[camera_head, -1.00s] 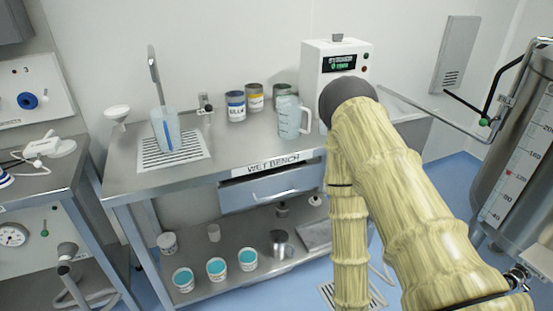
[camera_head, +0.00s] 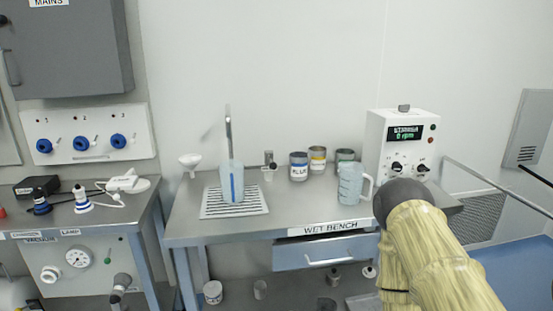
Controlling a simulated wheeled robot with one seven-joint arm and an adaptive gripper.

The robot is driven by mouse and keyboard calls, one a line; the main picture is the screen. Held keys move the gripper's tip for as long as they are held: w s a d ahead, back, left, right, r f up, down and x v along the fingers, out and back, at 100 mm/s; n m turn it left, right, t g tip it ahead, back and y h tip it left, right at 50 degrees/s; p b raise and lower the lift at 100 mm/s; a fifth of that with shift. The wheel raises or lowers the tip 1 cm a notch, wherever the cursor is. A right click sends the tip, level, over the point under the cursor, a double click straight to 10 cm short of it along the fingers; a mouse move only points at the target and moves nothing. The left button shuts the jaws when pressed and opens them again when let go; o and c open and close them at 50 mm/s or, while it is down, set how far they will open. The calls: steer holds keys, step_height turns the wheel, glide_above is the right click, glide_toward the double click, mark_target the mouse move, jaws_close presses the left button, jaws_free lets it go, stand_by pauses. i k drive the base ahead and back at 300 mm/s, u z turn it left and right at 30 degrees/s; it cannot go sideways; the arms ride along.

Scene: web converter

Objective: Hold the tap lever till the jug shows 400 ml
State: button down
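A clear jug with a side handle (camera_head: 351,184) stands upright on the wet bench, left of the white machine. Its markings and fill level are too small to read. A clear container with a blue strip or liquid (camera_head: 231,182) stands on the slotted drip tray (camera_head: 258,208). A thin grey upright piece (camera_head: 228,128) rises from or behind it; I cannot tell whether this is the tap lever. A small dark fitting (camera_head: 269,160) stands at the bench's back. My sleeved arm is at lower right, its dark rounded part in front of the bench's right end. My gripper's fingers are not visible.
A white machine with a green display and knobs (camera_head: 400,145) stands at the bench's right end. Blue, yellow and green-marked cans, the blue one nearest (camera_head: 299,167), stand behind the jug. A white funnel (camera_head: 190,162) is at back left. The bench front centre is clear.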

mark_target(273, 166)
steer(key=k, duration=1.2)
steer(key=u, duration=0.85)
steer(key=i, duration=0.85)
steer(key=u, duration=0.4)
steer(key=i, duration=0.85)
steer(key=z, duration=0.7)
steer(key=i, duration=0.4)
steer(key=z, duration=0.35)
